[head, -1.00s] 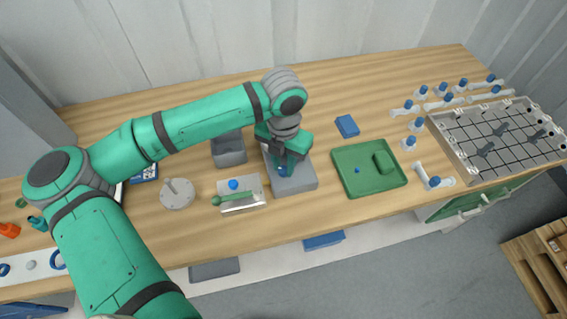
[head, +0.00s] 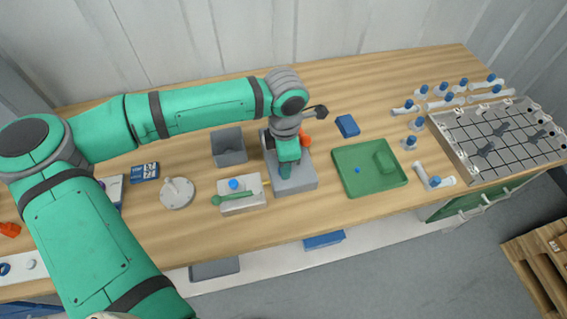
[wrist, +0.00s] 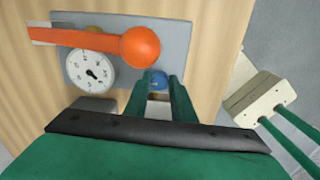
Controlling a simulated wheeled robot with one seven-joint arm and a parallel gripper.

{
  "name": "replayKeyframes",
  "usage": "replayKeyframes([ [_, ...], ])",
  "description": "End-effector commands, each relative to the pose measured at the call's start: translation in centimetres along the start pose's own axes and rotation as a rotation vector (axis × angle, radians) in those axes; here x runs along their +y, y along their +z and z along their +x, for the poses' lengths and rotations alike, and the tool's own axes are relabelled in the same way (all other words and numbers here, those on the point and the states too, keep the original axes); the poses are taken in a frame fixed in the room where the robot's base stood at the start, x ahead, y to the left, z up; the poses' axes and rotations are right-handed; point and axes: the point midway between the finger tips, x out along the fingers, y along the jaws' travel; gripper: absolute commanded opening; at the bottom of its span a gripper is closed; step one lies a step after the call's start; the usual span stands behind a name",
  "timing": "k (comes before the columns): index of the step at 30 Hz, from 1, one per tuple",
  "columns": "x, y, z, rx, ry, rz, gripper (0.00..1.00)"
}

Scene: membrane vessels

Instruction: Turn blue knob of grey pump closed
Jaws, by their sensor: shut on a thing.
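The grey pump (head: 297,187) stands on the wooden bench under my gripper; its plate (wrist: 178,35) also shows in the wrist view. The blue knob (wrist: 157,79) sits between my two green fingertips in the wrist view. In the head view the knob is hidden by my gripper (head: 286,172). My gripper (wrist: 158,90) is shut on the knob, with a finger on each side. The knob's turn angle cannot be read. An orange lever with a round ball end (wrist: 140,47) and a white dial gauge (wrist: 90,72) are on the pump beside the knob.
A white block with a green-handled tool (head: 240,200) is left of the pump. A grey bin (head: 228,148) is behind it. A green tray (head: 345,185) and a blue box (head: 347,125) are to the right. Bare bench lies at the back.

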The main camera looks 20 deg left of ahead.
Motion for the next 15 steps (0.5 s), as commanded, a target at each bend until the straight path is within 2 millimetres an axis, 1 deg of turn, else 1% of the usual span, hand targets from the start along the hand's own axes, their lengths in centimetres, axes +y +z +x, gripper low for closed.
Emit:
replayKeyframes([
  [6, 0.01, -0.19, 0.07, 0.0, -0.001, 0.097, 0.01],
  [15, -0.03, -0.25, 0.04, -0.002, -0.001, 0.15, 0.01],
])
